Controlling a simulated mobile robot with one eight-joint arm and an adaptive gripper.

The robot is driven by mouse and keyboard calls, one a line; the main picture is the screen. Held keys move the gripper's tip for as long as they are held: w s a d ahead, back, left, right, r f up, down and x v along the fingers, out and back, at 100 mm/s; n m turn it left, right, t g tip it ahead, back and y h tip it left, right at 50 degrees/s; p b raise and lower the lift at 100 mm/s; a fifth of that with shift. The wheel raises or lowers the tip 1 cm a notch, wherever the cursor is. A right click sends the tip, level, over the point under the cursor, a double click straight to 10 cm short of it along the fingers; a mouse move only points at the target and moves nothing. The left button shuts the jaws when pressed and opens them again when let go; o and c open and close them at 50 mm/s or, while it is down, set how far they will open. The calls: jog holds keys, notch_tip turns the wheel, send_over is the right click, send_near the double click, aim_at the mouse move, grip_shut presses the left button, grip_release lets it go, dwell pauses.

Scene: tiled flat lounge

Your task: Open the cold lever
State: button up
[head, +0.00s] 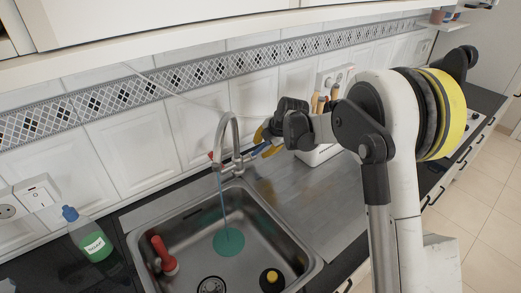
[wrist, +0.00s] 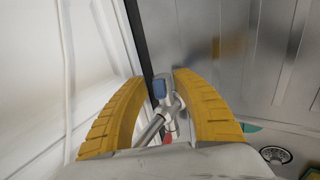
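The chrome faucet (head: 232,135) stands behind the sink, with a red-marked lever (head: 211,156) on its left. The cold lever (head: 257,153), marked blue, is on its right. My gripper (head: 264,137) is at that right side, its yellow fingers close to the lever. In the wrist view, the blue-marked end of the cold lever (wrist: 159,88) shows between the two spread yellow fingers of my gripper (wrist: 160,76). I see gaps beside it, so the fingers are open; light contact cannot be told. My arm hides part of the counter.
The steel sink (head: 140,240) holds a red-handled item (head: 164,256) and a teal disc (head: 229,242); a thin teal line runs from the spout to the disc. A green bottle (head: 90,238) stands left. A white utensil holder (head: 318,155) is behind my gripper, near the tiled wall.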

jog(key=v, duration=1)
jog(key=s+d+r+m+t+h, duration=0.1)
jog(key=s+d+r+m, duration=0.25)
jog(key=s+m, duration=0.4)
jog(key=s+d+r+m+h, duration=0.1)
jog(key=s+d+r+m, duration=0.3)
jog(key=s, duration=0.7)
jog(key=s+d+f+m, duration=0.1)
jog(key=s+m, duration=0.5)
jog(key=s, duration=0.2)
jog(key=s+d+f+m+h, duration=0.1)
jog(key=s+d+f+m, duration=0.1)
jog(key=s+m, duration=0.5)
jog(key=shift+s+d+f+t+h, duration=0.2)
jog(key=shift+s+d+t+h, duration=0.15)
jog(key=shift+s, duration=0.85)
jog(key=shift+a, duration=0.2)
